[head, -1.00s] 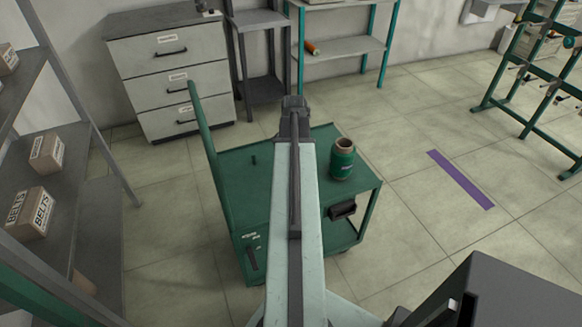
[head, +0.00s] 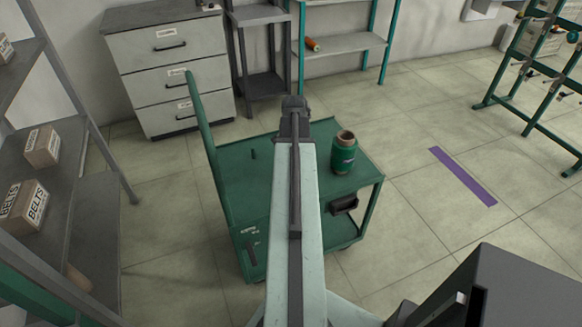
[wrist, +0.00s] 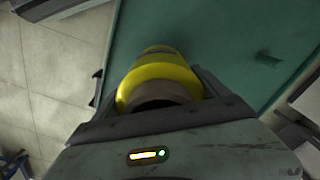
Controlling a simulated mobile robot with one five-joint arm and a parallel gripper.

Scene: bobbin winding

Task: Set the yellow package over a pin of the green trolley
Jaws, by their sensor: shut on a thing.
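The yellow package (wrist: 160,84) is a yellow cylinder with a grey-brown core end. It sits between the jaws of my gripper (wrist: 158,96), which is shut on it, above the green trolley (wrist: 215,25). In the head view my gripper (head: 294,118) is over the trolley deck (head: 232,182), and the arm hides the yellow package. A short dark pin (head: 254,154) stands on the deck, left of my gripper. A pin also shows in the wrist view (wrist: 268,58), to the right of the package. I cannot tell the height above the deck.
A green package (head: 343,157) stands on the trolley's right side. The trolley's upright handle (head: 200,130) is at its left edge. A shelf with boxes (head: 40,147) is at far left, a drawer cabinet (head: 167,75) behind. The floor to the right is mostly clear, with a purple strip (head: 462,177).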

